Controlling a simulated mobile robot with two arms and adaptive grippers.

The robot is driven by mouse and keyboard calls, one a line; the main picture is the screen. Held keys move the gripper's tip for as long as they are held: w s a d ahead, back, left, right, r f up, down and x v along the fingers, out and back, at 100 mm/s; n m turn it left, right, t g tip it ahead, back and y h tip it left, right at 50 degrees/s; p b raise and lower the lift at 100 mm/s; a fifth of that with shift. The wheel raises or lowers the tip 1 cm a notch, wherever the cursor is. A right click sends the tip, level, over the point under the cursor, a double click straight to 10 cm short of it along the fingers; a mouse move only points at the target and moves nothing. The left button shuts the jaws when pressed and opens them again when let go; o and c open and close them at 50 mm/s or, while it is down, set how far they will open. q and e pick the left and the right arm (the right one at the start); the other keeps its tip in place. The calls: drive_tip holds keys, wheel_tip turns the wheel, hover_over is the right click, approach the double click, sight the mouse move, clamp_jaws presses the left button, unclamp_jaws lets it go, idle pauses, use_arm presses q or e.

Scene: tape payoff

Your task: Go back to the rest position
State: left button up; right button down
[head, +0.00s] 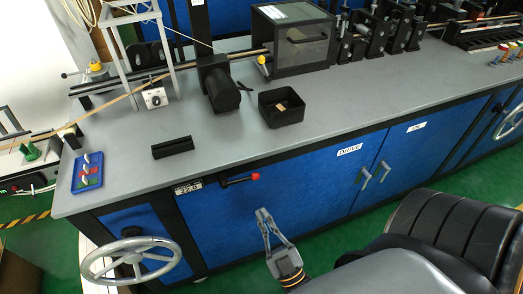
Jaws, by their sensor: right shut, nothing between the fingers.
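My right gripper (264,216) is in the lower middle of the head view, in front of the blue cabinet front (225,215) of the bench. Its fingers are shut and hold nothing. My right arm comes in from the lower right. The gripper appears apart from the bench and below its grey top (225,150). My left gripper is not in view.
A lever with a red knob (255,177) sticks out from the bench front, above the gripper. A handwheel (130,260) is at the lower left. A black open bin (281,107), a black block (173,147) and a blue tray (88,172) are on the bench top.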

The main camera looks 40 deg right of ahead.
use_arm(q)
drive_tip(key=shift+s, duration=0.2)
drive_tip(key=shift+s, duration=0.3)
use_arm(e)
drive_tip(key=s+a+f+n+g+y+p, duration=0.15)
drive_tip(key=f+g, duration=0.45)
drive_tip(key=f, duration=0.8)
drive_tip(key=s+a+f+g+y+p, duration=0.1)
drive_tip(key=a+f+g+y, duration=0.3)
drive_tip(key=f, duration=1)
use_arm(q)
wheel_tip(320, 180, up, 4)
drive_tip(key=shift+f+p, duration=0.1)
drive_tip(key=shift+p, duration=0.6)
use_arm(e)
drive_tip(key=s+d+f+g+h, duration=0.1)
drive_tip(key=s+d+f+g, duration=0.2)
drive_tip(key=s+f+g, duration=0.3)
drive_tip(key=s+d+f+m+g+h, duration=0.1)
drive_tip(key=s+d+f+g, duration=0.2)
drive_tip(key=s+f+g, duration=0.4)
drive_tip(key=s+f, duration=0.4)
drive_tip(key=s, duration=0.6)
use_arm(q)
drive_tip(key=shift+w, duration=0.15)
use_arm(e)
drive_tip(key=shift+s+h, duration=0.15)
drive_tip(key=shift+h, duration=0.1)
